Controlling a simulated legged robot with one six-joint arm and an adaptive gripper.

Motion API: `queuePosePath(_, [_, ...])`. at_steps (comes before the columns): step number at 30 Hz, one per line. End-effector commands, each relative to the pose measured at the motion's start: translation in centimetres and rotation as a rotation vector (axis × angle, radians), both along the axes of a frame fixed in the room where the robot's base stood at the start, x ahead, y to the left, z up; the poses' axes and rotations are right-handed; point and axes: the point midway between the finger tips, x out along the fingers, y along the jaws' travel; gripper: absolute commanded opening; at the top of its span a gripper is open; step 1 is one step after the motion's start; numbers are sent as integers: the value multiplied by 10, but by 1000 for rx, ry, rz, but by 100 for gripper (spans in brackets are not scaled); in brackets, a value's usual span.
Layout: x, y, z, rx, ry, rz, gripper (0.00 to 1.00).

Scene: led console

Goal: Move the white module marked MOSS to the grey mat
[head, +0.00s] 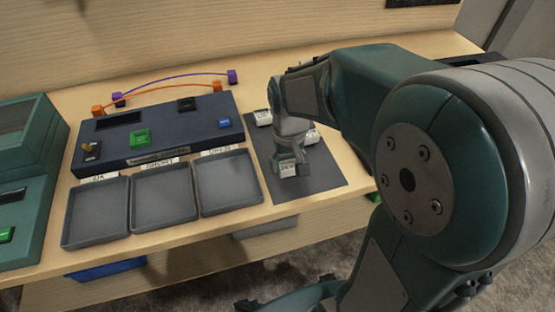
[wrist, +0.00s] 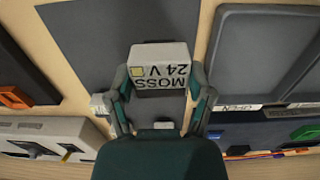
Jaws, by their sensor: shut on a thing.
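The white module marked MOSS 24 V (wrist: 160,68) is between the two fingers of my gripper (wrist: 158,92), which is shut on it. In the head view the module (head: 288,169) shows at the end of my arm, over the front part of the dark grey mat (head: 322,178). The mat also shows around it in the wrist view (wrist: 95,45). I cannot tell whether the module touches the mat or hangs just above it. My gripper (head: 288,155) points down and is partly hidden by my own arm links in the head view.
Other white modules stand further back, at the mat's back edge (head: 263,117) and behind my gripper (head: 311,135). Left of the mat are three grey trays, the nearest labelled OPEN (head: 230,184), and a dark blue console (head: 160,134) with cables behind it. The mat's front is clear.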

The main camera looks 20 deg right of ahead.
Motion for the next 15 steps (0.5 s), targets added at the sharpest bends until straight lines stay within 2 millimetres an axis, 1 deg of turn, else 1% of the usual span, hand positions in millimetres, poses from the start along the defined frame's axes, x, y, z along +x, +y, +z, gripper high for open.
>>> queuePosePath(1, [4, 2, -6, 1, 2, 1, 19])
queuePosePath(5, [9, 3, -14, 4, 1, -1, 19])
queuePosePath(7, [13, 8, -21, 4, 2, 0, 19])
queuePosePath(9, [11, 8, -33, 2, 4, -2, 19])
queuePosePath(12, [11, 10, -46, 0, 3, -1, 19])
queuePosePath(15, [12, 11, -49, -1, -1, -1, 19])
